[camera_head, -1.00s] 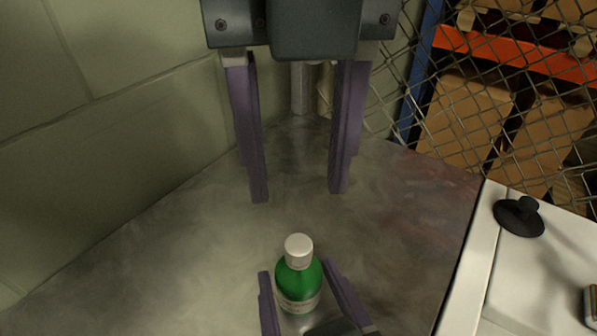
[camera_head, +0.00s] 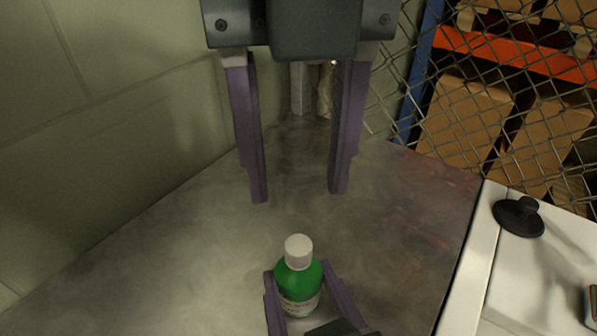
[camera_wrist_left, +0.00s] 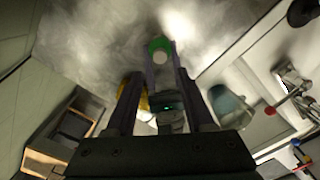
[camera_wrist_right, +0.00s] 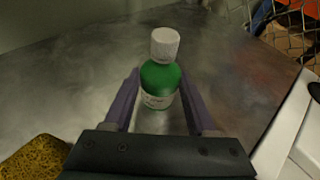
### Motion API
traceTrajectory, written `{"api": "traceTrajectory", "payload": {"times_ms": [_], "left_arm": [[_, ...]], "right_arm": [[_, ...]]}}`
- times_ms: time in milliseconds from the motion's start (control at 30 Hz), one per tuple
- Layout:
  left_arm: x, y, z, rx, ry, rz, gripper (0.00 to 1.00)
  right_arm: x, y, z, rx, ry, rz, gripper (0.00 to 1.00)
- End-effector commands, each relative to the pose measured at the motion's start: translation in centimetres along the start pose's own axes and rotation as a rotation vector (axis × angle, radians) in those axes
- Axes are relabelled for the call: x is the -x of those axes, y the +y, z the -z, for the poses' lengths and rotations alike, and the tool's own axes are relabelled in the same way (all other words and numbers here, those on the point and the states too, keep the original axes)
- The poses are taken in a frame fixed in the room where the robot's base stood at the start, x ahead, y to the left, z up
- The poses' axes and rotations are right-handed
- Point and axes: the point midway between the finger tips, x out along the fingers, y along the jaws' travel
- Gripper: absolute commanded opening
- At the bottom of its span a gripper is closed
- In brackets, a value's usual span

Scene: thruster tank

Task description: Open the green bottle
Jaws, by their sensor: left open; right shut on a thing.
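The green bottle (camera_head: 298,279) stands upright on the grey worktop with its white cap (camera_head: 298,247) on. It also shows in the right wrist view (camera_wrist_right: 160,84), and from above in the left wrist view (camera_wrist_left: 160,46). My right gripper (camera_head: 300,268) is shut on the bottle's body, one finger on each side, below the cap. My left gripper (camera_head: 300,197) is open and empty, pointing down, with its fingers above and beyond the bottle in the head view.
A white sink unit (camera_head: 530,270) with a black knob-like stopper (camera_head: 519,216) lies to the right. A yellow sponge (camera_wrist_right: 36,158) lies at lower left in the right wrist view. A wall bounds the left, wire mesh the back right.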

Motion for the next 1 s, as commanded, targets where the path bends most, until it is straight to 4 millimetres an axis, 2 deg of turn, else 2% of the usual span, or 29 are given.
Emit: {"api": "traceTrajectory", "payload": {"times_ms": [33, 100, 233, 700, 833, 1000], "left_arm": [[0.0, 0.0, 0.0, -0.002, 0.0, 0.0, 0.59], [0.1, 0.0, 0.0, -0.021, 0.0, 0.0, 0.65], [0.5, 0.0, -0.1, -0.158, -0.002, 0.0, 0.65], [3.6, 0.0, 0.0, -1.239, -0.002, 0.001, 0.65], [4.0, 0.0, 0.0, -1.412, 0.0, 0.0, 0.65], [3.8, 0.0, 0.0, -1.5, 0.002, 0.001, 0.65]], "right_arm": [[0.0, 0.0, 0.0, 0.0, 0.0, 0.0, 0.0], [0.0, 0.0, 0.0, 0.0, 0.0, 0.0, 0.0], [0.0, 0.0, 0.0, 0.0, 0.0, 0.0, 0.0], [0.0, 0.0, 0.0, 0.0, 0.0, 0.0, 0.0], [0.0, 0.0, 0.0, 0.0, 0.0, 0.0, 0.0], [0.0, 0.0, 0.0, 0.0, 0.0, 0.0, 0.0]]}}
